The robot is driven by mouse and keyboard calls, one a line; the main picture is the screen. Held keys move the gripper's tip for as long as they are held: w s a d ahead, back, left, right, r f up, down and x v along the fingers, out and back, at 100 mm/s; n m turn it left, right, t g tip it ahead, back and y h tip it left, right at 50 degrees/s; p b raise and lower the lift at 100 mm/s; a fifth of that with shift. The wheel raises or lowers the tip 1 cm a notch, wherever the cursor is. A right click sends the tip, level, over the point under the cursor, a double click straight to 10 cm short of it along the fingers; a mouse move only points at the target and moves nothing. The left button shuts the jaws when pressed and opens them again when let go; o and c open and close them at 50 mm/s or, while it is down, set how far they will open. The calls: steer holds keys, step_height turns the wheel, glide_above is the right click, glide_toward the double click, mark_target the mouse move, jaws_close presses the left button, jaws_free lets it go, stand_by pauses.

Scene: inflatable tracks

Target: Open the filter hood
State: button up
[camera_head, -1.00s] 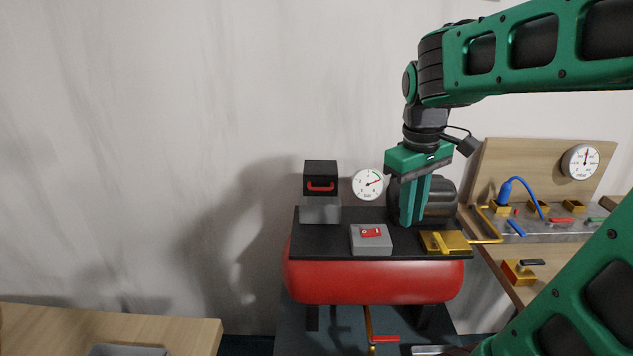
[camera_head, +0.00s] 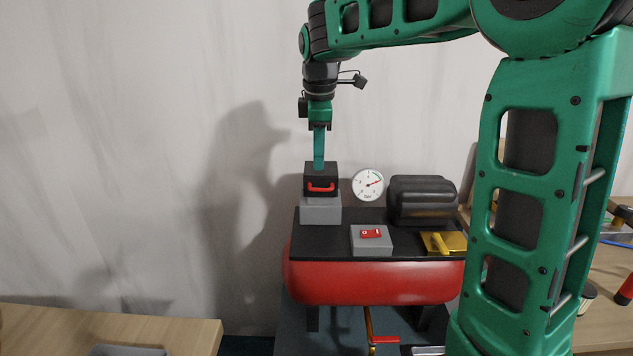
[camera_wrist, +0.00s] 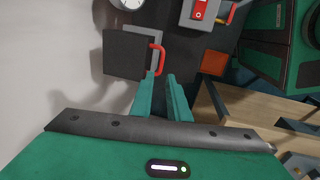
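The filter hood (camera_head: 316,169) is a black box with a red handle (camera_head: 321,188) on its front, sitting on a grey block (camera_head: 321,210) at the left end of the black-topped red tank. It looks closed. My gripper (camera_head: 319,166) points down at the hood's top in the head view, seen edge-on. In the wrist view my gripper (camera_wrist: 164,82) has its two teal fingers apart with nothing between them. There the red handle (camera_wrist: 157,59) lies just beyond the left fingertip, on the side of the dark hood (camera_wrist: 128,54). I cannot tell whether a finger touches it.
The red tank (camera_head: 375,280) carries a grey box with a red switch (camera_head: 371,240), a yellow valve (camera_head: 442,243) and a dark ribbed motor (camera_head: 423,200). A gauge (camera_head: 368,184) stands behind. A wooden table (camera_head: 110,330) is at lower left. Space left of the hood is clear.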

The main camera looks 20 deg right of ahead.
mark_target(318, 189)
steer(key=f, duration=0.5)
steer(key=w+f, duration=0.1)
steer(key=f, duration=0.1)
steer(key=shift+d+f, duration=0.3)
jaws_close()
steer(key=shift+w, duration=0.1)
stand_by(1.0)
